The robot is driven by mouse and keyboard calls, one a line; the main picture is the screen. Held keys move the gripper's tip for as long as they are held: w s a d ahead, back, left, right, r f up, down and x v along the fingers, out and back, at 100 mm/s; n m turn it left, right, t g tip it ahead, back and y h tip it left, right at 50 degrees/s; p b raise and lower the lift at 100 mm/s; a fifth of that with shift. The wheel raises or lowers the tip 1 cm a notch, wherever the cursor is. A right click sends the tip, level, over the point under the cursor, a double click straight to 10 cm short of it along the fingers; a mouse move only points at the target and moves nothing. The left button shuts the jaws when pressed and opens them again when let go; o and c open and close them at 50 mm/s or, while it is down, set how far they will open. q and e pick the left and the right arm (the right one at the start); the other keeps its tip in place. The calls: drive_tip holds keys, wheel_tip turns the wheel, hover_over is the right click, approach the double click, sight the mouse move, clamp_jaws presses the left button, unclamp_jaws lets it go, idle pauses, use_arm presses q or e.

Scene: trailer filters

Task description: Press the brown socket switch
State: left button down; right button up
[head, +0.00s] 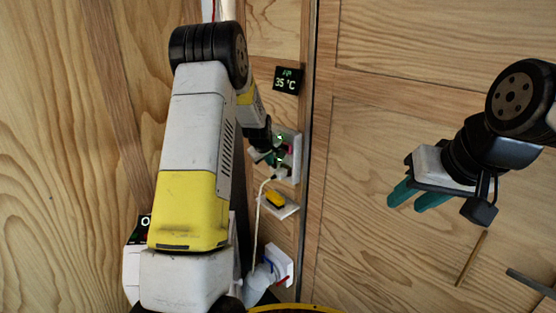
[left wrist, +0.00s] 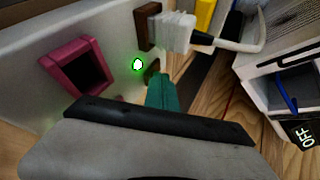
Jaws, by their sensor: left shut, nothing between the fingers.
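A white socket panel (head: 295,140) is on the wooden wall in the head view and fills the upper left of the left wrist view (left wrist: 110,30). It carries a magenta socket (left wrist: 70,62), a brown socket (left wrist: 146,22) with a white plug (left wrist: 176,32) in it, and a glowing green light (left wrist: 138,65). A small brown switch (left wrist: 152,70) shows beside the light, partly hidden by my fingers. My left gripper (head: 264,157) is shut and empty; its teal fingertip (left wrist: 156,82) is at the switch, contact unclear. My right gripper (head: 405,205) is open and empty, away from the panel.
A white cable (head: 258,205) hangs from the plug. Below are a small shelf with a yellow item (head: 276,200) and a white fitting (head: 280,263). A 35 °C display (head: 287,80) is above. A white unit with an OFF display (left wrist: 303,133) stands at right in the wrist view.

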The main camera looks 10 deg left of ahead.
use_arm(q)
drive_tip(key=shift+w+d+g, duration=0.15)
drive_tip(key=shift+w+g, duration=0.1)
drive_tip(key=shift+g, duration=0.05)
drive_tip(key=shift+r, duration=0.15)
drive_tip(key=shift+r, duration=0.7)
drive_tip(key=shift+s, duration=0.1)
